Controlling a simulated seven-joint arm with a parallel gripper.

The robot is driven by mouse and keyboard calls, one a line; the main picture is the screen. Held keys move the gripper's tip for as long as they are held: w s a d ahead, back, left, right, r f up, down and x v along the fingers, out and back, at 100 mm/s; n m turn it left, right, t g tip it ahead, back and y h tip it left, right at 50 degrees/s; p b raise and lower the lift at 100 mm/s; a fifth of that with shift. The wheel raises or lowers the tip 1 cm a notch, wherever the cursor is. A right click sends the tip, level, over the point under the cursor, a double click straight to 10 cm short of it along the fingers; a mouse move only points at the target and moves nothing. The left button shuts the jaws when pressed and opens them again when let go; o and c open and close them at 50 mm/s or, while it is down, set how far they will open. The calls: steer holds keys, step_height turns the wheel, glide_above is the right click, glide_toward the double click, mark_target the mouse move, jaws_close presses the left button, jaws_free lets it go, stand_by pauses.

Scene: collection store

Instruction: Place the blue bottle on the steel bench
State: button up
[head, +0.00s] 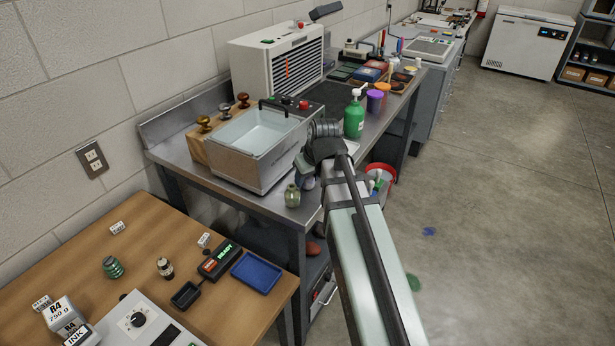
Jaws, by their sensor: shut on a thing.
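My gripper (306,172) is over the front edge of the steel bench (234,192), near the metal basin. It is shut on a small grey-blue thing at its fingertips, which looks like the blue bottle (308,184). My wrist and arm hide most of it, and I cannot tell whether its base touches the bench. A small olive-green bottle (292,195) stands upright on the bench just left of my gripper.
A metal basin (250,150) fills the bench left of my gripper. A green pump bottle (354,118) and a purple pot (375,100) stand behind. The wooden table (150,235) in front holds a blue tray (256,271) and small jars. A red-rimmed bin (381,172) stands right of the bench.

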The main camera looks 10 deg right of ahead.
steer(key=shift+f, duration=0.15)
steer(key=o, duration=1.1)
steer(key=shift+v, duration=6.15)
